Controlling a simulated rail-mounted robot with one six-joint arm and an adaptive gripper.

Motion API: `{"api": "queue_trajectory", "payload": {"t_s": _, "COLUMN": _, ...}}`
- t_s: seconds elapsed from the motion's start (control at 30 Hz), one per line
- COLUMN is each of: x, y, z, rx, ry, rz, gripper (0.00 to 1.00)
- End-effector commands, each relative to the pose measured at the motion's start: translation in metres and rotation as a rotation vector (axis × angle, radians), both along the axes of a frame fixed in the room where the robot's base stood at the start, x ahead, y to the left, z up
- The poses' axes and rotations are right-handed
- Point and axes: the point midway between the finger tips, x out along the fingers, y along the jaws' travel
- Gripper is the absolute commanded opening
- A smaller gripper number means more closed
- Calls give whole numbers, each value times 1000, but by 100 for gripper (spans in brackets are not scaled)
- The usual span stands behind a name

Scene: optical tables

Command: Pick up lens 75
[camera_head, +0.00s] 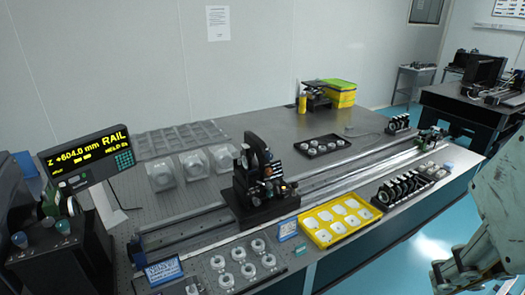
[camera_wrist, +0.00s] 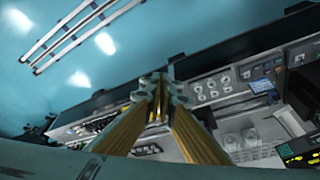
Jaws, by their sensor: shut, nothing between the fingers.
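My gripper (camera_wrist: 158,90) is shut and empty in the wrist view, its two long fingers meeting over the bench edge. In the head view my arm is at the right edge, off the front of the table. I cannot read which lens is number 75. Lens-like round parts show in several places: a yellow tray (camera_head: 308,222) with white round pieces, a plate of ring-shaped mounts (camera_head: 238,264) at the front left, and a row of dark upright mounts (camera_head: 404,187) to the right. The ring mounts also show in the wrist view (camera_wrist: 212,84). My gripper is apart from all of them.
The optical table (camera_head: 290,125) carries a long rail with a black mount assembly (camera_head: 262,185). A lit rail display (camera_head: 90,158) stands at the left, white blocks (camera_head: 194,164) beside it. A black tray (camera_head: 322,146) lies behind the rail. Blue floor (camera_head: 425,245) is clear in front.

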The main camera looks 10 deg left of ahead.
Motion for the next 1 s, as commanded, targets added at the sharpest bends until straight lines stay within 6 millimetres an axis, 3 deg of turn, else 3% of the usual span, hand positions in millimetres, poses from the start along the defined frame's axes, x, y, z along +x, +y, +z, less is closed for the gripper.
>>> {"api": "queue_trajectory", "payload": {"t_s": 0.13, "x": 0, "y": 0, "z": 0, "rx": 0, "ry": 0, "rz": 0, "gripper": 2}}
{"api": "queue_trajectory", "payload": {"t_s": 0.5, "x": 0, "y": 0, "z": 0, "rx": 0, "ry": 0, "rz": 0, "gripper": 35}}
{"api": "queue_trajectory", "payload": {"t_s": 1.0, "x": 8, "y": 0, "z": 7, "rx": -6, "ry": 3, "rz": 16, "gripper": 35}}
